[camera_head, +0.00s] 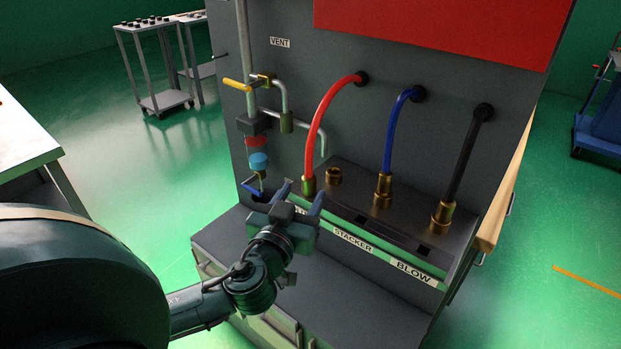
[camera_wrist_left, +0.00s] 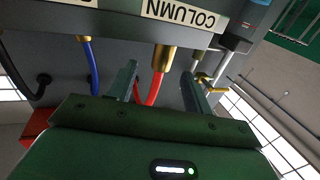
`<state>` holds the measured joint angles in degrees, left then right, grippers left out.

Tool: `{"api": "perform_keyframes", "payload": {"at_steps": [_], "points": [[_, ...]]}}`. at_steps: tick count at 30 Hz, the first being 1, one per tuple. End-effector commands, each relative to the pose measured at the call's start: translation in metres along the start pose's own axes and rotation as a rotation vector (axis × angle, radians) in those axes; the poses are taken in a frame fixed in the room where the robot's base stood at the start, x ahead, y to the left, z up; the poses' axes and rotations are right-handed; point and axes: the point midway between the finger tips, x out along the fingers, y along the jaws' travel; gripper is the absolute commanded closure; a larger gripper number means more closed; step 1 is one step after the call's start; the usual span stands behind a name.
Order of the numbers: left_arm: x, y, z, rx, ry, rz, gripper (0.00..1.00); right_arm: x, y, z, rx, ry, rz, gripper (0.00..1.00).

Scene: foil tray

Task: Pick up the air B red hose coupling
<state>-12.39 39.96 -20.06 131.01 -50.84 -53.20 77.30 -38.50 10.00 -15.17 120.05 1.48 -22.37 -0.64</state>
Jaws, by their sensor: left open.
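The red hose (camera_head: 325,112) curves down from the grey panel to a brass coupling (camera_head: 308,185). This coupling is beside a bare brass fitting (camera_head: 333,177); I cannot tell whether it is seated on anything. My left gripper (camera_head: 301,194) is open, its fingers pointing up at the coupling and partly covering its lower end. In the left wrist view the red hose (camera_wrist_left: 150,90) shows between the open fingers (camera_wrist_left: 158,82), with the brass coupling (camera_wrist_left: 163,59) just beyond the tips. I see no clear contact. My right gripper is out of view.
A blue hose (camera_head: 390,135) and a black hose (camera_head: 464,155) end in brass couplings to the right. A yellow-handled valve (camera_head: 237,85) and pipes stand left of the red hose. The STACKER label (camera_head: 353,240) lines the ledge's front. The lower shelf (camera_head: 345,300) is clear.

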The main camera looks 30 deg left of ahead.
Motion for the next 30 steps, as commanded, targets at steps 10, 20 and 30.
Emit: {"api": "perform_keyframes", "payload": {"at_steps": [10, 20, 30], "points": [[0.033, -0.002, -0.003, 0.003, 0.0, 0.0, 0.49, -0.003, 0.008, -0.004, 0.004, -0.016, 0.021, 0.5], [0.071, -0.004, -0.001, 0.0, -0.002, 0.0, 0.49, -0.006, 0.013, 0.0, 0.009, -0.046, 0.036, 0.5], [0.071, -0.004, 0.001, 0.0, -0.003, 0.0, 0.58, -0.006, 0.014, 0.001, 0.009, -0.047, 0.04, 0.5]]}}
